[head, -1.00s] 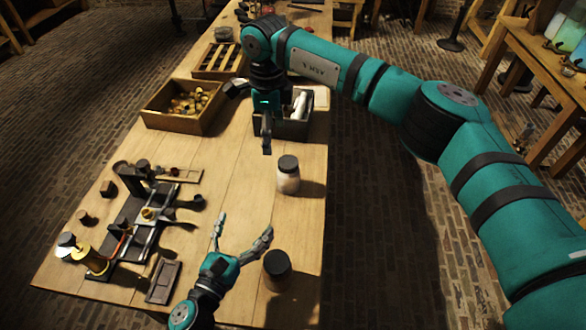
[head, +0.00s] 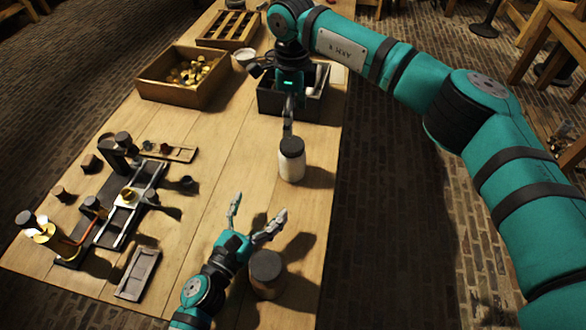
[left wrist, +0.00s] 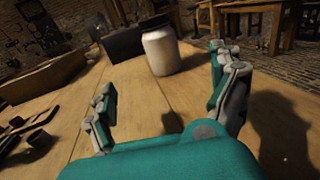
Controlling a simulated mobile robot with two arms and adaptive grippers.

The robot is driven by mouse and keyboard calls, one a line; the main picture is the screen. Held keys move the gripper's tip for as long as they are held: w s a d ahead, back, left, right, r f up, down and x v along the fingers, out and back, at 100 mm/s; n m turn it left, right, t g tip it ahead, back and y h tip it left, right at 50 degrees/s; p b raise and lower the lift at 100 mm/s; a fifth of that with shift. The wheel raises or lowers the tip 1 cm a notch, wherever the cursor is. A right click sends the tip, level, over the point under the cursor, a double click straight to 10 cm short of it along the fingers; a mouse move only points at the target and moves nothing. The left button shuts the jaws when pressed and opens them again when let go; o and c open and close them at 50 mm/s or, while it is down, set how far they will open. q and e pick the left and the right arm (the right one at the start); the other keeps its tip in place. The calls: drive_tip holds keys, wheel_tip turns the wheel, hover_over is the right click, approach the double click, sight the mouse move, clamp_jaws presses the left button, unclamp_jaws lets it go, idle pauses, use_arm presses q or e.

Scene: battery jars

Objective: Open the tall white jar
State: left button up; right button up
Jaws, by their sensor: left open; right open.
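The tall white jar (head: 292,170) stands upright on the table, with a dark lid (head: 291,147) on top. My right gripper (head: 287,105) is open, pointing down just behind and above the jar's lid; I cannot tell the exact gap.
A shorter brown jar with a dark lid (head: 266,268) stands right beside my left wrist. A dark box (head: 318,108) is behind the white jar. A wooden crate of round pieces (head: 150,92) is at the back left. A metal fixture (head: 107,218) occupies the left; the middle boards are clear.

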sight(292, 157)
use_arm(q)
drive_tip(key=shift+w+d+f, duration=0.1)
drive_tip(key=shift+w+f, duration=0.05)
drive_tip(key=shift+w, duration=0.05)
use_arm(e)
drive_tip(key=shift+s+f, duration=0.1)
drive_tip(key=shift+f, duration=0.05)
use_arm(q)
drive_tip(key=x, duration=1.6)
drive_tip(key=shift+w+d, duration=0.25)
drive_tip(key=shift+w, duration=0.1)
